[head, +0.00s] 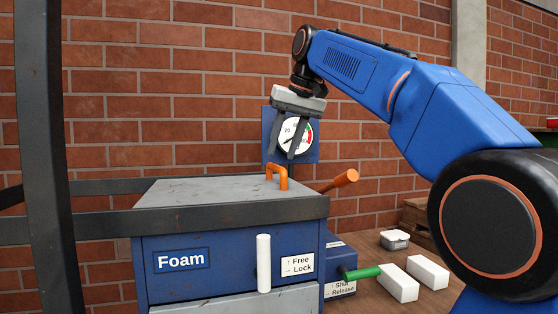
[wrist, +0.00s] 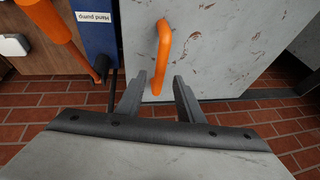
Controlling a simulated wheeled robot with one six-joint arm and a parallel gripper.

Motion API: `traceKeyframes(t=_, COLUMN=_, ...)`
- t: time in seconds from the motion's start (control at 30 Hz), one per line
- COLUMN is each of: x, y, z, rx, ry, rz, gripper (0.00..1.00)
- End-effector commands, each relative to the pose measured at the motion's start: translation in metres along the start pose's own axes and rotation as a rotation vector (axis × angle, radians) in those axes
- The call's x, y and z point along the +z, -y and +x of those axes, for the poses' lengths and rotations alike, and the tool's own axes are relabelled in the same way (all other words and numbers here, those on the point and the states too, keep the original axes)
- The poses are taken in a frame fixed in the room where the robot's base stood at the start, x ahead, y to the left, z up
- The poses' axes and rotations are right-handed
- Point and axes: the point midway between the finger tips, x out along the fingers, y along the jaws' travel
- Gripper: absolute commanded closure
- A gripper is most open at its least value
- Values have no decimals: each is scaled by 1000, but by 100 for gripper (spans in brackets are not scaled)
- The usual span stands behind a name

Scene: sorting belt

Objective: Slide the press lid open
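The press is a blue box labelled Foam, with a grey metal lid (head: 200,191) on top. In the head view the lid covers the box top. An orange bar handle (head: 278,174) stands on the lid; it also shows in the wrist view (wrist: 163,50). My gripper (head: 282,154) is above the handle, pointing down, with its two fingers apart and nothing between them. In the wrist view the fingers (wrist: 160,92) are open near one end of the handle. I cannot tell whether they touch it; in the head view they appear above it.
A gauge (head: 296,136) is behind my gripper. An orange-tipped lever (head: 345,178) sticks out right of the lid. A white lever (head: 264,262) is on the box front by a Free/Lock label. White blocks (head: 399,282) and a green handle (head: 362,273) are at right. A dark post (head: 45,150) stands at left.

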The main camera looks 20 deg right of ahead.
Motion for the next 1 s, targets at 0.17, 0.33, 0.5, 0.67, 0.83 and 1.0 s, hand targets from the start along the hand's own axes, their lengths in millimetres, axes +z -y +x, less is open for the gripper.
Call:
traceKeyframes(t=0.17, x=1, y=0, z=24, rx=0, ry=1, rz=-1, gripper=66)
traceKeyframes(t=0.33, x=0, y=0, z=37, rx=0, ry=-1, rz=-1, gripper=66)
traceKeyframes(t=0.5, x=0, y=0, z=40, rx=0, ry=-1, rz=-1, gripper=66)
traceKeyframes(t=0.67, x=0, y=0, z=40, rx=0, ry=-1, rz=0, gripper=66)
traceKeyframes(t=0.83, x=0, y=0, z=40, rx=0, ry=-1, rz=0, gripper=100)
traceKeyframes(t=1.0, x=0, y=0, z=40, rx=0, ry=-1, rz=0, gripper=100)
